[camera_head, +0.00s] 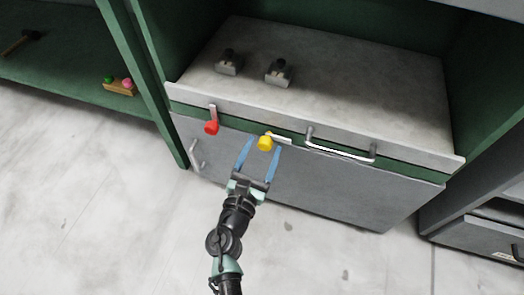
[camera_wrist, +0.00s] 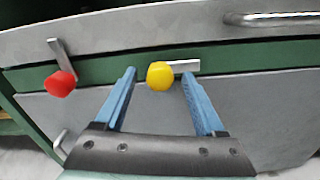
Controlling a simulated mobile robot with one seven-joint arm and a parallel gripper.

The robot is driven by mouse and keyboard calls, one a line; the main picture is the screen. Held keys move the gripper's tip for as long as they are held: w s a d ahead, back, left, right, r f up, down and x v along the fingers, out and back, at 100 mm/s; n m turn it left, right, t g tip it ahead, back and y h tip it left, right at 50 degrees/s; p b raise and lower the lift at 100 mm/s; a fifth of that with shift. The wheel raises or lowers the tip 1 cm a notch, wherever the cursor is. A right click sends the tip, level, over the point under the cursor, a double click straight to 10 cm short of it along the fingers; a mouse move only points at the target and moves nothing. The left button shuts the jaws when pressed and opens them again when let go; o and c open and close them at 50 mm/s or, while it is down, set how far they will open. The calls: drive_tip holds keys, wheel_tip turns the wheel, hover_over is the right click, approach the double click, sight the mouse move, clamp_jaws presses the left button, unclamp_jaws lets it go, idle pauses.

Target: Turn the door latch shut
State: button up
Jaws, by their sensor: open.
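Two latches sit on the green strip above the grey door (camera_head: 300,182). One has a yellow knob (camera_head: 265,143) at the left end of a metal lever that lies about level. The other has a red knob (camera_head: 211,128) hanging at the lower end of an upright lever. My gripper (camera_head: 263,146) is open, with its blue fingers pointing at the yellow knob. In the wrist view, the yellow knob (camera_wrist: 160,76) shows between the two fingertips, with no clear contact. The red knob (camera_wrist: 60,84) is left of the fingers.
A bar handle (camera_head: 340,150) sticks out right of the yellow knob. Another handle (camera_head: 195,155) is on the door's left side. Two small dark-knobbed fixtures (camera_head: 279,72) stand on the worktop. A green shelf (camera_head: 70,75) is at left; the floor in front is clear.

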drive_tip(key=shift+c, duration=0.2)
clamp_jaws()
drive_tip(key=shift+m+b, duration=0.3)
drive_tip(key=shift+m, duration=0.1)
drive_tip(key=m+b, duration=0.1)
drive_tip(key=m, duration=0.1)
drive_tip(key=m+b, duration=0.1)
drive_tip(key=shift+f+m, duration=0.2)
drive_tip(key=shift+m, duration=0.2)
drive_tip(key=m+b, duration=0.3)
drive_tip(key=m, duration=0.1)
drive_tip(key=shift+d, duration=0.1)
drive_tip(key=m+b, duration=0.3)
drive_tip(key=m, duration=0.2)
drive_tip(key=shift+f, duration=0.1)
drive_tip(key=shift+m+b, duration=1.6)
drive_tip(key=shift+m, duration=0.6)
